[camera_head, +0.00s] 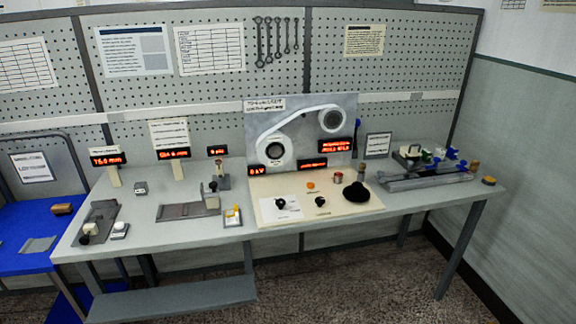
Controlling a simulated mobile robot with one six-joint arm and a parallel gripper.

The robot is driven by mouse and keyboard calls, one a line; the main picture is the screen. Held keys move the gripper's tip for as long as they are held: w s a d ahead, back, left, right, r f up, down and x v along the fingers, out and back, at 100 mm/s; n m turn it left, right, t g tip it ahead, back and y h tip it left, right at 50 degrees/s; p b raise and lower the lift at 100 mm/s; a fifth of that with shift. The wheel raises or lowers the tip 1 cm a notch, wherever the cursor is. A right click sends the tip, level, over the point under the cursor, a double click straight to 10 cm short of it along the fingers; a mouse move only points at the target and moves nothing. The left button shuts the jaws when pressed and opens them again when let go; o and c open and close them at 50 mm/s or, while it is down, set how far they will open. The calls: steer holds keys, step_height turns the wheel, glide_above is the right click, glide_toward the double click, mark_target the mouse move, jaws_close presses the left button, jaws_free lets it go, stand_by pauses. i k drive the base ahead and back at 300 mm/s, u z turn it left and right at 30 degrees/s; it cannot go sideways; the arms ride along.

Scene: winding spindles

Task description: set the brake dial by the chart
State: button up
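A cream panel (348,212) lies on the grey bench, with a grey upright board (290,120) behind it that carries a white belt path round two rollers. On the panel are a black knob (281,203) on a white sheet, a smaller black knob (320,202), an orange knob (310,186) and a large black round piece (356,192). I cannot tell which is the brake dial. A gridded chart (211,50) hangs on the pegboard; a small framed sheet (378,145) stands right of the board. Their text is too small to read. My gripper is not in view.
Red displays (334,146) stand along the bench back. A grey fixture (184,211) and a yellow-and-white item (232,217) lie left of the panel. A grey rail (425,182) with blue knobs lies right. A low grey step (172,299) stands before the bench; the speckled floor (370,290) is clear.

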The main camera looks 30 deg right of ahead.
mark_target(280, 203)
steer(key=z, duration=0.9)
steer(key=i, duration=0.85)
steer(key=u, duration=0.4)
